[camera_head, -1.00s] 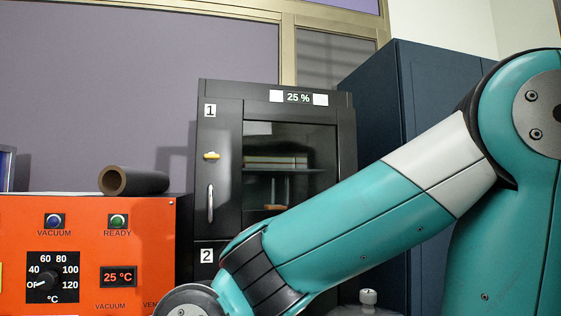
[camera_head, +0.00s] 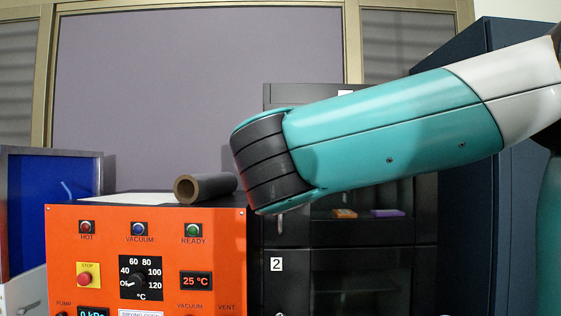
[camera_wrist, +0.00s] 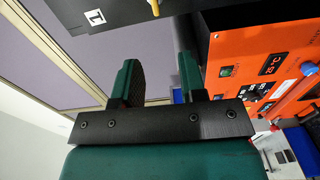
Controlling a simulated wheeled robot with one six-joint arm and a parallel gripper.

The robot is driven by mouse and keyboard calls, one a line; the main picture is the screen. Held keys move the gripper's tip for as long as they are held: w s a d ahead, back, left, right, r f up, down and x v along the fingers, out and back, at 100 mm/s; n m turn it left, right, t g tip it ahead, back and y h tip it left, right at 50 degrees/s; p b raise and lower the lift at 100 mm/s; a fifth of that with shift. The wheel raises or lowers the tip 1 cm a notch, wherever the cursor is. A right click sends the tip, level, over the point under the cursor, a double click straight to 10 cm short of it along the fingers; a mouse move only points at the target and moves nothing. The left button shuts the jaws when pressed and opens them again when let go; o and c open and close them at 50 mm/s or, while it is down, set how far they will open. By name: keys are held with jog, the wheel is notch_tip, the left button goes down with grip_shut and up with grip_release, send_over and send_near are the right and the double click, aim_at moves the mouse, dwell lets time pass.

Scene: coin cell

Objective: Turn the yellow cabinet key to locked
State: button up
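The yellow cabinet key (camera_wrist: 155,8) shows at the top edge of the wrist view, on the dark cabinet front (camera_wrist: 195,28) with its "1" label. Only part of the key is in the picture. In the head view my arm covers that upper door area of the black cabinet (camera_head: 290,97), so the key is hidden there. My gripper (camera_wrist: 156,65) shows two green fingers spread apart with nothing between them. The key lies beyond the fingertips, apart from them. The gripper itself is not visible in the head view.
An orange oven (camera_head: 75,235) with knobs and displays stands left of the cabinet, with a brown tube (camera_head: 205,187) on top. A dark blue cabinet (camera_head: 490,170) stands at the right. The lower cabinet door carries a "2" label (camera_head: 276,264).

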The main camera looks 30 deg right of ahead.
jog(key=p+x, duration=0.2)
jog(key=x, duration=0.3)
jog(key=p+x, duration=0.2)
jog(key=x, duration=0.3)
jog(key=r+p+x, duration=0.1)
jog(key=p+x, duration=0.2)
jog(key=x, duration=0.3)
jog(key=shift+s+d, duration=0.1)
jog(key=shift+d, duration=0.3)
jog(key=shift+w+d+f, duration=0.1)
jog(key=shift+w+d, duration=0.2)
jog(key=shift+w, duration=0.15)
grip_shut()
